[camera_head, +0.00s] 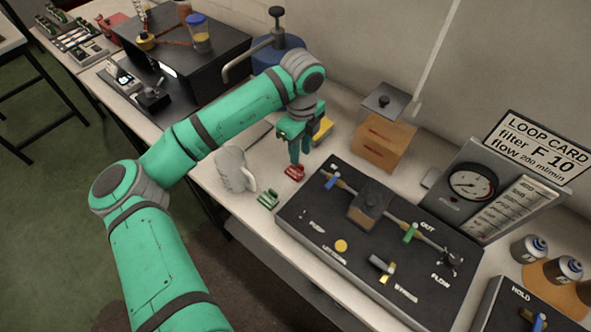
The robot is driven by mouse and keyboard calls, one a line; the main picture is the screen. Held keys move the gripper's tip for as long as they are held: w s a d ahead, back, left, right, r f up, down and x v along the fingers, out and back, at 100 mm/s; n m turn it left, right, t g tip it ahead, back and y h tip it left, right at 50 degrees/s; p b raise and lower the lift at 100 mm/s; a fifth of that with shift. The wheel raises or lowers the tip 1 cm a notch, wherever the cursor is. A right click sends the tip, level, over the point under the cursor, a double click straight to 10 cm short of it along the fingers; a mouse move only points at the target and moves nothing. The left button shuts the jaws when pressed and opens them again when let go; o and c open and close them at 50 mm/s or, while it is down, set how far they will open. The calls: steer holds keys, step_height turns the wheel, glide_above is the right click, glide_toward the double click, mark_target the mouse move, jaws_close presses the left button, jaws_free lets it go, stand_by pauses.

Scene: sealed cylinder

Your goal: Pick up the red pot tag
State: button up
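The red pot tag (294,172) is a small red piece on the white bench, between a white mug and the black valve panel. My gripper (296,160) points down right above it, with its green fingers at or very close to the tag. The fingers look near together, but from this view I cannot tell whether they are closed on the tag or only over it. The fingers partly cover the tag's upper side.
A white mug (234,170) stands left of my gripper and a green tag (268,199) lies in front. The black valve panel (330,250) is to the right. A brown box (383,142) and a yellow block (322,130) stand behind.

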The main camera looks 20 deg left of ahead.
step_height(320, 180, down, 4)
steer(key=shift+w+a+r, duration=0.1)
steer(key=shift+r, duration=0.05)
steer(key=shift+f, duration=0.4)
jaws_close()
steer(key=shift+r, duration=0.1)
steer(key=shift+w+r, duration=0.1)
steer(key=shift+r, duration=0.45)
steer(key=s+d+r, duration=0.3)
steer(key=s+r, duration=0.8)
steer(key=s, duration=0.3)
steer(key=shift+d+r, duration=0.35)
steer(key=shift+r, duration=0.05)
